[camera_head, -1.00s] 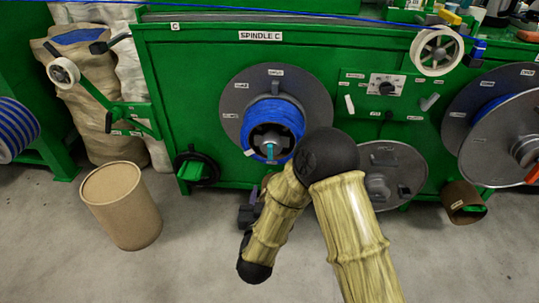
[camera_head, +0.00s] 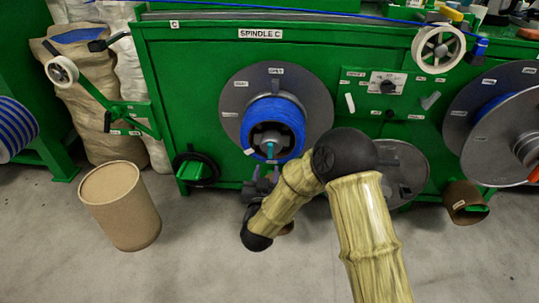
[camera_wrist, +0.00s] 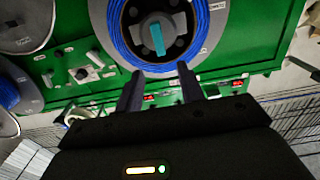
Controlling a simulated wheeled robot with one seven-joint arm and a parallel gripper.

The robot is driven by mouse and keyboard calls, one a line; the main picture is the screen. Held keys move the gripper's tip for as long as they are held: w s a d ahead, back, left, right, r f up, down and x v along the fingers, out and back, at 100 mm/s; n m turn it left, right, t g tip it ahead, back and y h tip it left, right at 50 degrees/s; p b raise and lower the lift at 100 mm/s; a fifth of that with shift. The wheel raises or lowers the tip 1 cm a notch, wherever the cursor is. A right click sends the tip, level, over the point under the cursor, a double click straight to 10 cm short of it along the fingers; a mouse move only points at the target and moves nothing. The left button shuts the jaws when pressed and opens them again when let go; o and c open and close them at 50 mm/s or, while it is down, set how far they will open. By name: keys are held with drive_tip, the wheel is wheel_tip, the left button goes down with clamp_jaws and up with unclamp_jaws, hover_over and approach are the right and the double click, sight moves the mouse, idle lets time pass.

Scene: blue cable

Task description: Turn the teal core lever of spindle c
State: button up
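Spindle C's grey disc (camera_head: 234,100) stands upright on the green machine front, with a coil of blue cable (camera_head: 288,112) around its core. The teal core lever (camera_head: 270,151) shows at the core's lower part in the head view. In the wrist view the teal lever (camera_wrist: 157,40) stands out from a grey hub at the core's centre. My gripper (camera_head: 262,178) is just below the coil in the head view. In the wrist view my gripper (camera_wrist: 160,77) is open and empty, its fingertips pointing at the coil with the lever beyond the gap. I see no contact with the lever.
A cardboard drum (camera_head: 122,208) stands on the floor at left. A black handwheel (camera_head: 195,171) is left of the spindle. A lower grey disc (camera_head: 408,165) sits behind my arm, and a larger cable reel (camera_head: 500,140) is at far right.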

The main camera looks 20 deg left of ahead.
sight(270, 150)
drive_tip(key=b+x, duration=0.2)
drive_tip(key=x, duration=0.7)
drive_tip(key=shift+w+a, duration=0.1)
drive_tip(key=shift+w, duration=0.15)
clamp_jaws()
